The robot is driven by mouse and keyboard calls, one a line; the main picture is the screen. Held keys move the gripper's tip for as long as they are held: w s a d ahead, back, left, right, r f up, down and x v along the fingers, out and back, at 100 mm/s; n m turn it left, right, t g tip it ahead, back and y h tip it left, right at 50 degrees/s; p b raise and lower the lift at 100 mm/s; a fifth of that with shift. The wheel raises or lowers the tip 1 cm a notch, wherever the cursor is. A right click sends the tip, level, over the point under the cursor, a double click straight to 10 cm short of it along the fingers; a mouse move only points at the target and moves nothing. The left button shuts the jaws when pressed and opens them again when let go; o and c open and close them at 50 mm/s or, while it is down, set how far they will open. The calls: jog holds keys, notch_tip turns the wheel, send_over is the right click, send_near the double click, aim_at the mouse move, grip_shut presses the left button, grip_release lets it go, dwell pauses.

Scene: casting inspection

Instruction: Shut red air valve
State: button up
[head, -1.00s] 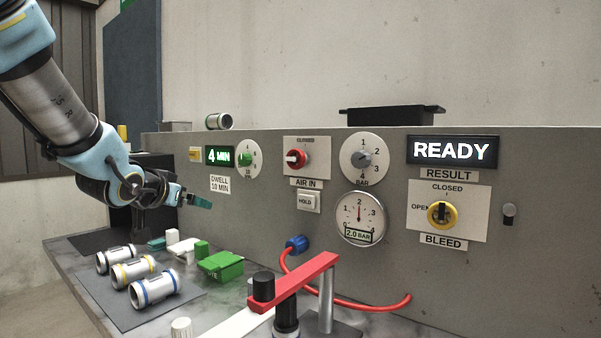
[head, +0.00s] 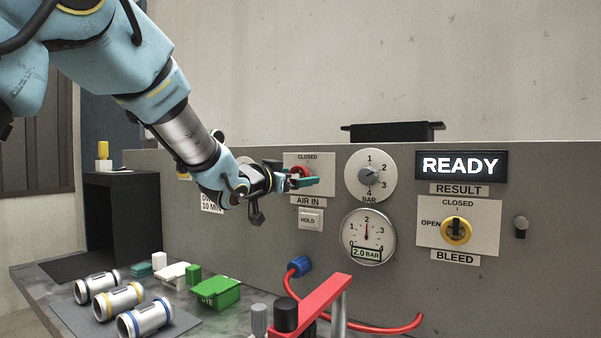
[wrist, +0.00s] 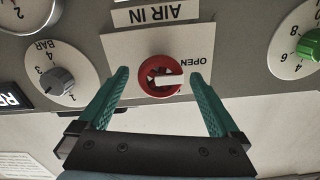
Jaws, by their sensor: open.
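The red air valve (wrist: 147,76) is a round red knob with a white bar on the AIR IN plate (wrist: 115,50). In the wrist view, which is upside down, the bar points to the right, toward the OPEN label. In the head view the valve (head: 302,169) is partly hidden by my gripper, and CLOSED is printed above it. My gripper (wrist: 160,73) is open, with one teal finger on each side of the knob and a gap on both sides. I cannot tell how far the fingertips are from the plate.
The pressure gauge (head: 367,238) reads 2.0 BAR, and the display (head: 459,165) says READY. A yellow BLEED knob (head: 456,231) is at the right. Several metal cylinders (head: 146,319), a green box (head: 217,292) and a red clamp arm (head: 322,299) are on the bench below.

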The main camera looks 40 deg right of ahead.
jog(key=shift+x, duration=1.2)
jog(key=c, duration=1.4)
